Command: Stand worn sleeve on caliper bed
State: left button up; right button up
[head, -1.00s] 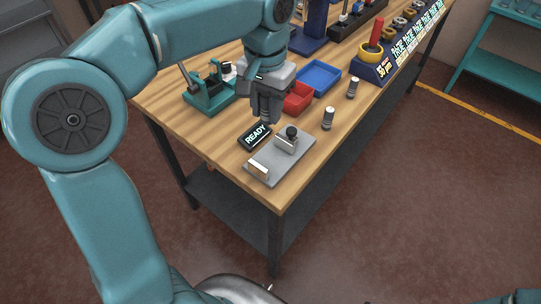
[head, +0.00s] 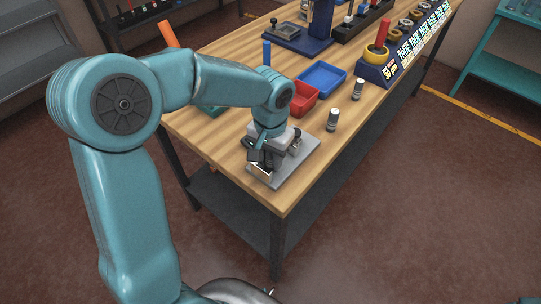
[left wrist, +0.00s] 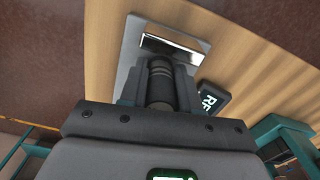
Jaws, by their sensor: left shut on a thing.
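My left gripper (head: 262,158) is over the near part of the caliper bed (head: 300,168), a grey plate at the table's near corner. In the left wrist view, my gripper's fingers are shut on a dark ringed sleeve (left wrist: 160,85). The caliper bed (left wrist: 128,58) shows behind the sleeve there, with a shiny metal jaw block (left wrist: 172,49) just beyond it. In the head view my gripper hides the held sleeve. I cannot tell whether the sleeve touches the bed. My right gripper is not in view.
Two grey-banded sleeves stand right of the bed, a nearer one (head: 333,119) and a farther one (head: 358,90). A red tray (head: 306,98) and a blue tray (head: 321,76) lie behind. The display (left wrist: 214,98) sits beside the bed. The table's edge is close.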

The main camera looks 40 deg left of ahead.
pick_arm(q)
jog(key=shift+f, duration=0.15)
jog(key=o, duration=1)
jog(key=shift+o, duration=0.2)
notch_tip(320, 180, up, 12)
jog(key=shift+r+p, duration=0.2)
jog(key=shift+p, duration=0.15)
jog(key=shift+s, duration=0.15)
